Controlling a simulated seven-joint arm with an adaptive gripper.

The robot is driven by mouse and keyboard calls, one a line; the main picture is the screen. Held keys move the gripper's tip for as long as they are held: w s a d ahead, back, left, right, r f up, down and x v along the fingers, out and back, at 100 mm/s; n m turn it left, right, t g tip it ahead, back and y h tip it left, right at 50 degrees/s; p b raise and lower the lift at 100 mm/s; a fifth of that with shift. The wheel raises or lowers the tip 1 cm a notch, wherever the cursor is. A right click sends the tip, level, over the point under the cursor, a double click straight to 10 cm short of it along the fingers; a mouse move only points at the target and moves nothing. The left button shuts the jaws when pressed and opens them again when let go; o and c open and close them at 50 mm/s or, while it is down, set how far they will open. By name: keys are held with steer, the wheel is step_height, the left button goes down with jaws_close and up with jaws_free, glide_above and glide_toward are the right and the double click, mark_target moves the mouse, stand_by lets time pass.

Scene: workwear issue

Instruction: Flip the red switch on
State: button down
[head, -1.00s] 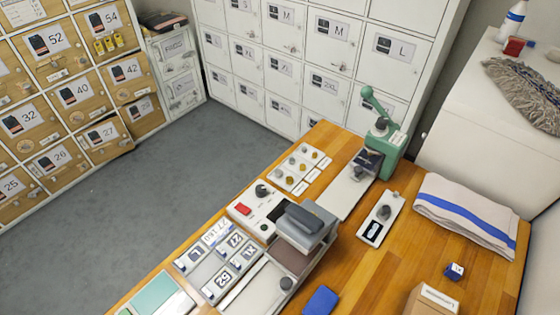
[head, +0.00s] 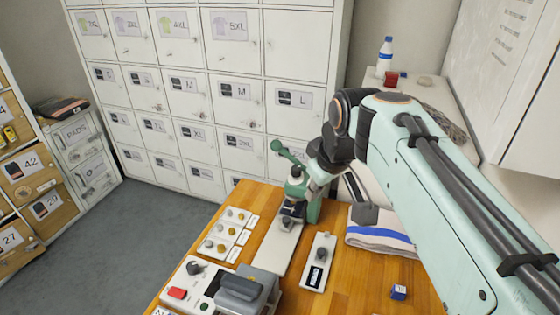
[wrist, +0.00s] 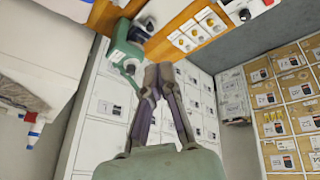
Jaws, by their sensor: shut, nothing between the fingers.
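The red switch (head: 177,293) is a small red rocker on a white control panel (head: 196,270) at the near left of the wooden bench, low in the head view. A dark knob (head: 194,268) and a green button (head: 204,306) share the panel. I cannot tell which way the rocker is tipped. A bit of red also shows at the top edge of the wrist view. My gripper (wrist: 159,72) is shut and empty, its fingertips together in the wrist view. It is well away from the switch, toward the green press. I cannot make out its fingertips in the head view.
A green press (head: 300,190) with a ball-ended lever stands at the back of the bench. A grey-topped device (head: 242,289) is right of the switch. A folded towel (head: 380,237) and small blue cube (head: 398,292) lie right. White lockers (head: 180,90) stand behind.

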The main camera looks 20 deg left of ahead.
steer(key=a+f+n+g, duration=0.1)
steer(key=a+f+n, duration=0.3)
steer(key=a, duration=0.9)
steer(key=n+g, duration=0.3)
glide_above(180, 293)
steer(key=d, duration=0.2)
step_height(180, 293, down, 14)
steer(key=shift+d, duration=0.15)
steer(key=x, duration=0.8)
steer(key=d+x, duration=0.1)
steer(key=x, duration=0.3)
steer(key=shift+d+f, duration=0.1)
steer(key=shift+f, duration=0.15)
steer(key=shift+d+f, duration=0.1)
steer(key=shift+f, duration=0.65)
